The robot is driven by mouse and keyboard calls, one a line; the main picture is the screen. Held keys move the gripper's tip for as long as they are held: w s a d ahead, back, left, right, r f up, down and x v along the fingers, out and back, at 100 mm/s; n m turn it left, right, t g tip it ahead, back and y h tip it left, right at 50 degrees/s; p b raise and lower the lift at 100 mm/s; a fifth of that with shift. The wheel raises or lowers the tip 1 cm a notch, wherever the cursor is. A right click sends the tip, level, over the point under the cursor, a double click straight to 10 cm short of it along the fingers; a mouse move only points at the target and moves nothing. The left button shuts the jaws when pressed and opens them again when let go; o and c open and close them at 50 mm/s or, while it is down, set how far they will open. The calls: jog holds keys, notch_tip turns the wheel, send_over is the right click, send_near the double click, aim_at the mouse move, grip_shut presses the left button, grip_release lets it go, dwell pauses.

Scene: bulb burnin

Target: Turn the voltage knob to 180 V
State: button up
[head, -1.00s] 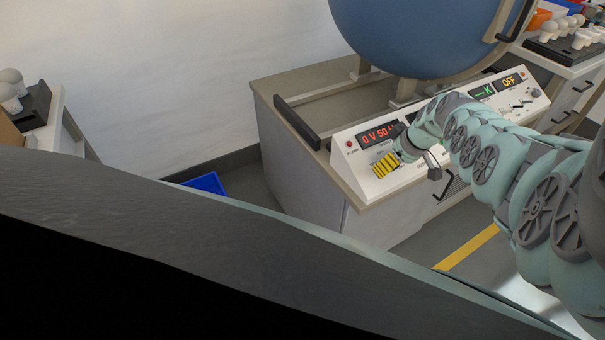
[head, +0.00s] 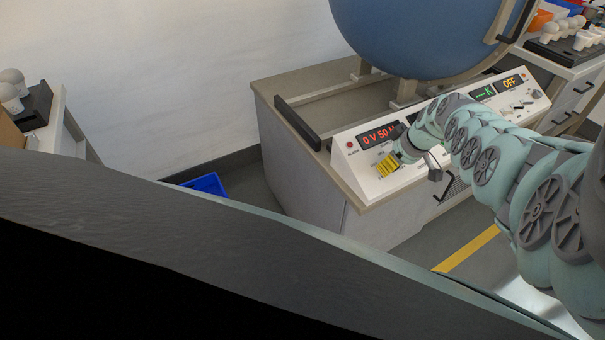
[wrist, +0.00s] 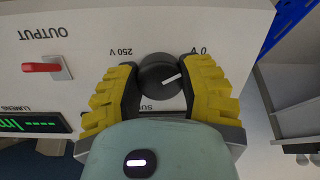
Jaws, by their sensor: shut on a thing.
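The voltage knob (wrist: 163,74) is a dark round dial in the wrist view, between an upside-down "0 V" mark on the upper right and "250 V" on the upper left. Its white pointer line points right, nearer the 0 V side. My gripper (wrist: 162,82) has one yellow ridged finger on each side of the knob and is shut on it. In the head view my gripper (head: 388,167) is at the left part of the white sloped panel (head: 366,187), and its fingers hide the knob. The red display (head: 380,134) above reads 0 V 50 and a partly hidden unit.
A red switch (wrist: 46,68) marked OUTPUT sits left on the panel in the wrist view. A green display (wrist: 38,122) is below it. The large blue sphere (head: 420,35) stands behind the panel. A dark handle bar (head: 297,122) lies left of it.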

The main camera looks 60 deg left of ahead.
jog(key=shift+m, duration=0.4)
jog(key=m+b, duration=0.1)
jog(key=m, duration=0.3)
jog(key=shift+d+f+m, duration=0.1)
jog(key=shift+m, duration=0.2)
jog(key=m, duration=0.6)
jog(key=shift+g+y, duration=0.3)
jog(key=m+p, duration=0.1)
jog(key=m, duration=0.5)
jog(key=shift+m+y, duration=0.3)
jog(key=m, duration=0.5)
jog(key=shift+m+p, duration=0.3)
jog(key=shift+p, duration=0.1)
jog(key=o, duration=1.2)
jog(key=shift+o, duration=0.2)
